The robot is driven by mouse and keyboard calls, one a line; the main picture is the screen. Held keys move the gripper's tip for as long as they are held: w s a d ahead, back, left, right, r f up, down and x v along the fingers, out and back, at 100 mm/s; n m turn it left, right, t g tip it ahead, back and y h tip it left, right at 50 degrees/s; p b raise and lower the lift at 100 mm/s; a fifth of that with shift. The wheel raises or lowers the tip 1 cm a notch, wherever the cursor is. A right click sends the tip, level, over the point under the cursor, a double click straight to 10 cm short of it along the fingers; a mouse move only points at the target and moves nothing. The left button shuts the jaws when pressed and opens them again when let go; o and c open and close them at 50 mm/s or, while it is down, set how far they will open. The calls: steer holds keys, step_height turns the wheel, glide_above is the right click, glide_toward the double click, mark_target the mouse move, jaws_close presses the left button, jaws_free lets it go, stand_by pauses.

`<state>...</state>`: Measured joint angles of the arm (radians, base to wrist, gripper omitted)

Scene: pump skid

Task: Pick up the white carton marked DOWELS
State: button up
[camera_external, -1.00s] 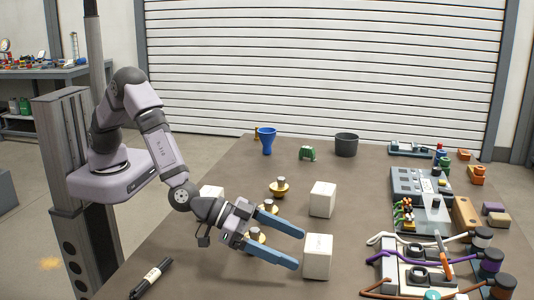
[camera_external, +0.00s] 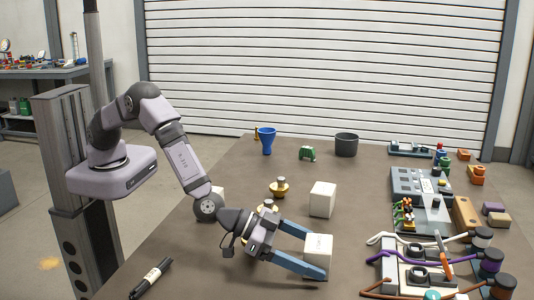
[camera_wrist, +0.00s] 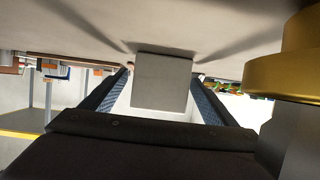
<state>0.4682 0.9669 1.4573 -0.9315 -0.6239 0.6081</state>
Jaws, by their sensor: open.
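Several white cartons stand on the brown table. The front carton (camera_external: 318,246) has small dark marks on its top, too small to read as DOWELS. My gripper (camera_external: 316,257) is open, its two blue fingers reaching low to either side of this carton. In the wrist view the carton (camera_wrist: 162,82) shows as a grey, shaded block between the fingers. I cannot tell whether either finger touches it. A second white carton (camera_external: 323,199) stands behind it, and a third (camera_external: 217,194) is partly hidden by my arm. Any marks on these are not readable.
Brass-coloured knobbed pieces (camera_external: 279,188) stand near my wrist; one (camera_wrist: 289,60) is close in the wrist view. Right of the carton are cables and a pump assembly (camera_external: 415,250). A black marker (camera_external: 151,278) lies front left. A blue funnel-like cup (camera_external: 267,141) and dark pot (camera_external: 346,145) stand behind.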

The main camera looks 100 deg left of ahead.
mark_target(319, 243)
steer(key=shift+w+f, duration=0.25)
steer(key=shift+w, duration=0.3)
steer(key=shift+r, duration=0.1)
steer(key=c, duration=1.3)
step_height(319, 243, up, 10)
steer(key=shift+a+r+p, duration=0.1)
steer(key=shift+p, duration=0.35)
